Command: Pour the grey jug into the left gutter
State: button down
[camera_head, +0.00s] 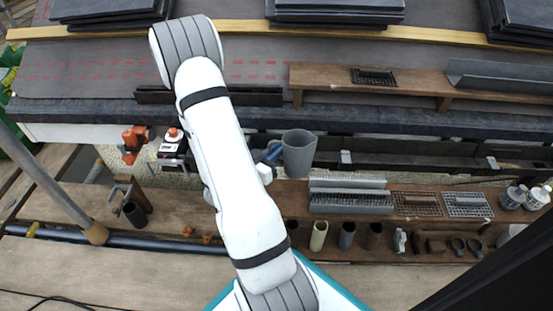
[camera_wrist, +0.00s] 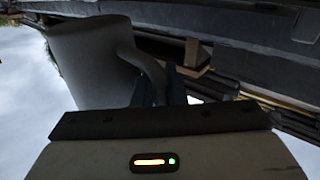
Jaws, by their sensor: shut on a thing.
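The grey jug (camera_head: 299,153) is in the middle of the head view, close in front of the dark gutter. My gripper (camera_head: 268,155) is shut on the jug's handle, at the jug's left side. In the wrist view the jug (camera_wrist: 90,60) fills the upper left, and its handle runs down between my gripper's fingers (camera_wrist: 165,85). The jug looks close to upright in the head view. Its contents cannot be made out. The gutter (camera_head: 420,151) runs along the roof edge; my arm hides part of its left stretch.
A brown plank shelf (camera_head: 420,83) stands on the roof. Below the gutter, a workbench (camera_head: 400,255) holds grey channel pieces (camera_head: 350,200), mesh grates (camera_head: 467,205), short pipes (camera_head: 318,236) and jars (camera_head: 513,196). An orange tool (camera_head: 133,138) is left of my arm. Slate stacks (camera_head: 335,12) lie at the back.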

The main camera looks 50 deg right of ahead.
jog(key=f+n+g+y+p, duration=0.1)
jog(key=n+p, duration=0.1)
jog(key=n, duration=0.1)
jog(key=f+n+g+y+p, duration=0.1)
jog(key=n+p, duration=0.1)
jog(key=p, duration=0.1)
jog(key=f+n+g+y+p, duration=0.1)
jog(key=n+y+p, duration=0.1)
jog(key=n+p, duration=0.1)
jog(key=shift+w+d+f+n, duration=0.1)
jog(key=shift+w+f+n, duration=0.1)
jog(key=shift+w+n, duration=0.15)
dwell(0.5)
jog(key=shift+s+r+n+g+y+p, duration=0.15)
jog(key=shift+r+n+g+y+p, duration=0.3)
jog(key=shift+p, duration=0.45)
jog(key=shift+w+f+g, duration=0.2)
jog(key=shift+f+g, duration=0.05)
jog(key=shift+s+n, duration=0.3)
jog(key=shift+s, duration=0.05)
jog(key=shift+s+f, duration=0.1)
jog(key=shift+f, duration=0.05)
dwell(0.6)
jog(key=shift+r+n+p, duration=0.2)
jog(key=shift+n+p, duration=0.1)
jog(key=shift+p, duration=0.35)
